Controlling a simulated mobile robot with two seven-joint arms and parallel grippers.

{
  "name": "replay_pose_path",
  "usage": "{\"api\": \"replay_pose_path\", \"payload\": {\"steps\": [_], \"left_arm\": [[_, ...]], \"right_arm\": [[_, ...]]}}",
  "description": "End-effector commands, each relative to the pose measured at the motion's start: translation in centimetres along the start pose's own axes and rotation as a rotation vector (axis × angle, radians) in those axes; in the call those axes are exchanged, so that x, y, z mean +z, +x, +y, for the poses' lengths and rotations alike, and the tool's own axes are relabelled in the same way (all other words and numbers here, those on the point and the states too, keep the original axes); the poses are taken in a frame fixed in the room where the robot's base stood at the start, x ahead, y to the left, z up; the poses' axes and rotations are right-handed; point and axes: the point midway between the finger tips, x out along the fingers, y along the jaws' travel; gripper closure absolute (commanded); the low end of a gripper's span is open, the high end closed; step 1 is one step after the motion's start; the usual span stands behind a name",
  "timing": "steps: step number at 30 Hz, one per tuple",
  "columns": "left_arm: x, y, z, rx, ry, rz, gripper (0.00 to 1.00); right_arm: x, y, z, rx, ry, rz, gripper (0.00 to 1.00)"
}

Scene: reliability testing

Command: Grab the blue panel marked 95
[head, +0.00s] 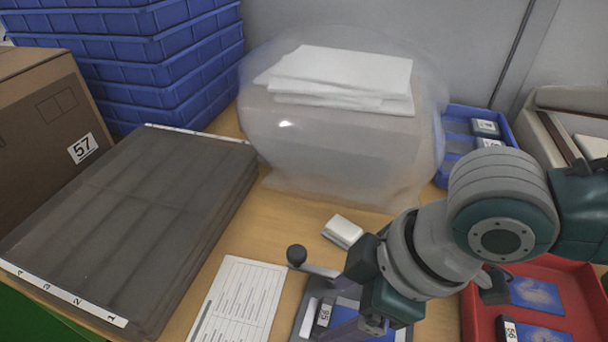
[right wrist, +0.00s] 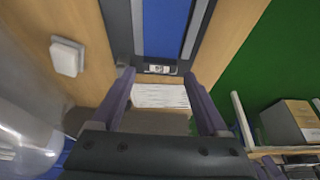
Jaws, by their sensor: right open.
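The blue panel marked 95 (head: 347,304) lies in a grey metal fixture at the front centre of the table, partly hidden by my right gripper. Its 95 label (head: 324,314) faces up at the left end. In the right wrist view the blue panel (right wrist: 167,28) is ahead, with its small label (right wrist: 160,69) at the near end. My right gripper (head: 340,306) is over the fixture. Its two purple fingers (right wrist: 158,76) are apart, one to each side of the label end, with nothing between them. Contact with the panel cannot be told. My left gripper is not in view.
A black-knobbed lever (head: 296,256) sticks up at the fixture. A white block (head: 342,231) and a printed sheet (head: 238,303) lie nearby. A red tray (head: 480,318) with blue panels is right, a blue bin (head: 457,128) behind, a dark case (head: 130,210) left.

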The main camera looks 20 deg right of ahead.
Motion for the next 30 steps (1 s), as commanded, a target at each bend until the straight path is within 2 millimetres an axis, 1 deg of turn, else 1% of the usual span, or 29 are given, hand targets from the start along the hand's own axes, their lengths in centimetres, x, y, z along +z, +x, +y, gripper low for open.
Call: {"api": "replay_pose_path", "payload": {"steps": [1, 3, 5, 7, 13, 14, 30], "left_arm": [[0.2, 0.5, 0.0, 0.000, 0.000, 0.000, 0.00], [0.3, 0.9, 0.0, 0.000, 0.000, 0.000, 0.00], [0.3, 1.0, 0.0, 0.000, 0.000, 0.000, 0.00], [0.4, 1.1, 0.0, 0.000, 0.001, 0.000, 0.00], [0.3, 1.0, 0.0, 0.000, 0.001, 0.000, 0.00], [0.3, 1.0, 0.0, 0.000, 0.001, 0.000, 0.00], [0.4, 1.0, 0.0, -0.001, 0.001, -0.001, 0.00]], "right_arm": [[0.2, 1.1, 0.1, 0.000, 0.001, -0.001, 0.22], [0.1, 2.1, 0.1, 0.001, 0.001, 0.001, 0.22], [0.1, 2.7, 0.1, 0.001, 0.000, 0.001, 0.22], [0.1, 3.0, 0.1, 0.001, -0.001, 0.000, 0.22], [0.1, 2.9, 0.1, 0.001, -0.001, 0.000, 0.22], [0.1, 2.9, 0.1, 0.001, -0.001, 0.000, 0.25], [0.1, 2.9, 0.1, 0.001, 0.000, 0.000, 0.85]]}}
